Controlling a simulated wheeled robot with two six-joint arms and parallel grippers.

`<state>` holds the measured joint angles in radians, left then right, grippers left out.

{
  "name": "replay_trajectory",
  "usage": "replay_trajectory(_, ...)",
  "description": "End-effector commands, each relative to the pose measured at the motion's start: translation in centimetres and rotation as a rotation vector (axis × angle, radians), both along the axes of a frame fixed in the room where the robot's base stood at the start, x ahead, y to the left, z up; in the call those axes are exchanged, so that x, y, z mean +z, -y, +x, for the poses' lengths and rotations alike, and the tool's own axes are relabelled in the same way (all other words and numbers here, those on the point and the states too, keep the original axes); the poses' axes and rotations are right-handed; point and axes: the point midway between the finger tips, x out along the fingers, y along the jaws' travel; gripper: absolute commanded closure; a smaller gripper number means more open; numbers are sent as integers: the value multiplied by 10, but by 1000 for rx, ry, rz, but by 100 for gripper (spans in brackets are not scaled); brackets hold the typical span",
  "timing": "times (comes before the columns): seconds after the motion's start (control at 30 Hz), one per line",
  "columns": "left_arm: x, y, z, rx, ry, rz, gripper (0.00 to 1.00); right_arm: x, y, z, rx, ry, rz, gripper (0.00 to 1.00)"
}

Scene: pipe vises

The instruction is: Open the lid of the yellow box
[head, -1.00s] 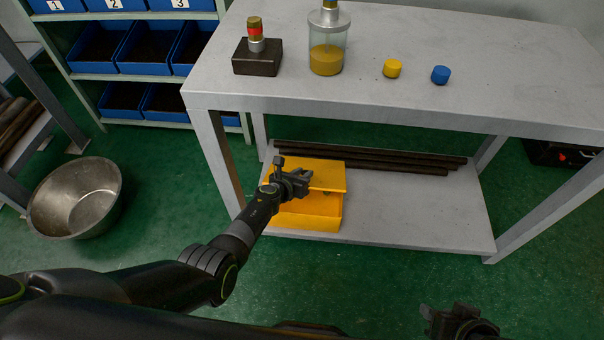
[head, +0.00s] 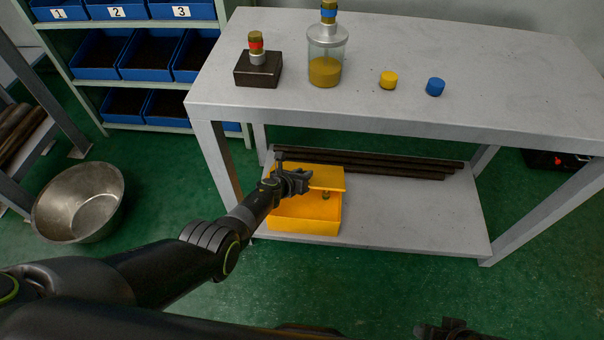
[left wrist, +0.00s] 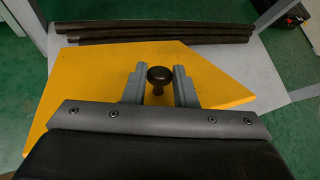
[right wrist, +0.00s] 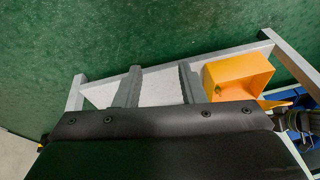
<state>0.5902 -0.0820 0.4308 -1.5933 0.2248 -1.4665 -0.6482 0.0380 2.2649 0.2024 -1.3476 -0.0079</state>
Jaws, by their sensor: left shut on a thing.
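The yellow box (head: 305,222) stands on the lower shelf of the table at its left end, and also shows in the right wrist view (right wrist: 238,68). Its flat yellow lid (head: 328,179) is raised off the box and tilted. A gap shows between lid and box front, with a small greenish thing inside. My left gripper (head: 298,180) is over the lid. In the left wrist view it is shut on the lid's dark round knob (left wrist: 159,76). My right gripper (right wrist: 157,85) is open and empty, away from the box; only its top shows in the head view (head: 448,326).
Dark pipes (head: 375,163) lie behind the box on the lower shelf (head: 430,215). The tabletop (head: 480,85) above carries a jar, a dark block and two caps. A metal bowl (head: 78,202) stands on the floor at left. The shelf right of the box is clear.

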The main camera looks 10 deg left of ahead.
Motion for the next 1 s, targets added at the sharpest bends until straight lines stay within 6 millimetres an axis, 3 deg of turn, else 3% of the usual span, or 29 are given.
replay_trajectory(0.87, 4, 1, 4, -1, -13, -2, 100, -7, 1, 0, -4, -25, -7, 64)
replay_trajectory(0.9, 4, 1, 4, -1, -13, -2, 70, -7, 1, 0, -4, -25, -7, 64)
replay_trajectory(1.0, 4, 1, 4, -1, -14, -2, 57, -7, 1, 0, -4, -25, -7, 64)
